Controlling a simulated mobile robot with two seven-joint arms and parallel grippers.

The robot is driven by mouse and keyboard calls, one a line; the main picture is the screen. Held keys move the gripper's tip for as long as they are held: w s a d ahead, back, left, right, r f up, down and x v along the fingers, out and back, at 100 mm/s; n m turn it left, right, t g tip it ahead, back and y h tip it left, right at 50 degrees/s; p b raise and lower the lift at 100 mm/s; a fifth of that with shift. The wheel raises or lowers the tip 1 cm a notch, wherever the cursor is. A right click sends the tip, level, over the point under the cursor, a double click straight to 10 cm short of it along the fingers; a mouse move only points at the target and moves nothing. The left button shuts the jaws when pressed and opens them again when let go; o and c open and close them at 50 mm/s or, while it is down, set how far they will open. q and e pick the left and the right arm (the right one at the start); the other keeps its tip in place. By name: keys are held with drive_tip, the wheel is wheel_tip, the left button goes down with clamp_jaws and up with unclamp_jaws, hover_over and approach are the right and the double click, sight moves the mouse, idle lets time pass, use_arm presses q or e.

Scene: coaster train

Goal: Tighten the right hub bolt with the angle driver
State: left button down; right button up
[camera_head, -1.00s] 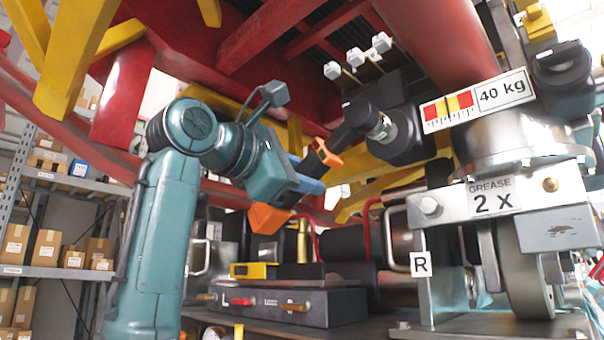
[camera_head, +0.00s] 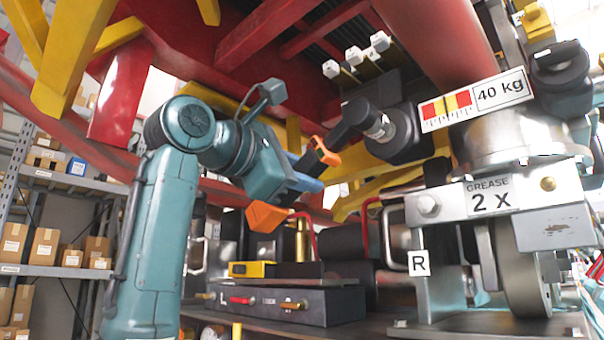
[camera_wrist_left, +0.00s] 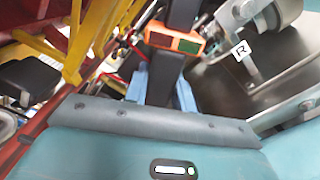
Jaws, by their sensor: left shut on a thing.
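My left gripper (camera_head: 306,176), teal with blue fingers, is shut on the angle driver (camera_head: 348,127). The driver is dark with orange parts and slants up to the right, its metal socket pointing right. In the left wrist view the driver's black body and orange band (camera_wrist_left: 174,40) stand between the blue fingers. The right hub bolt (camera_head: 428,205) is a silver head on the steel bracket above the "R" label (camera_head: 419,263). The driver's socket is up and left of the bolt, apart from it. The "R" label also shows in the left wrist view (camera_wrist_left: 242,51). My right gripper is not visible.
A dark block with a "40 kg" sign (camera_head: 475,99) and a "GREASE 2 x" plate (camera_head: 490,194) are near the bracket. Red and yellow beams (camera_head: 270,40) crowd overhead. A grey case (camera_head: 290,305) lies below the gripper; shelves (camera_head: 60,200) stand left.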

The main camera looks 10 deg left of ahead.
use_arm(q)
drive_tip(key=shift+w+d+r, duration=0.15)
drive_tip(key=shift+d+r, duration=0.05)
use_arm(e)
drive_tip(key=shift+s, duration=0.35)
use_arm(q)
drive_tip(key=shift+w+d+p, duration=0.25)
drive_tip(key=shift+w+p, duration=0.1)
drive_tip(key=shift+p, duration=0.05)
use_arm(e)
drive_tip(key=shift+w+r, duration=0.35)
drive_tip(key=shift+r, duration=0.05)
use_arm(q)
drive_tip(key=shift+w, duration=0.1)
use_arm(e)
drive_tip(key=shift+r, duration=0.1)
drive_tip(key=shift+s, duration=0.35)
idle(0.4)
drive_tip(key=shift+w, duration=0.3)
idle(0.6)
use_arm(q)
drive_tip(key=shift+f, duration=0.1)
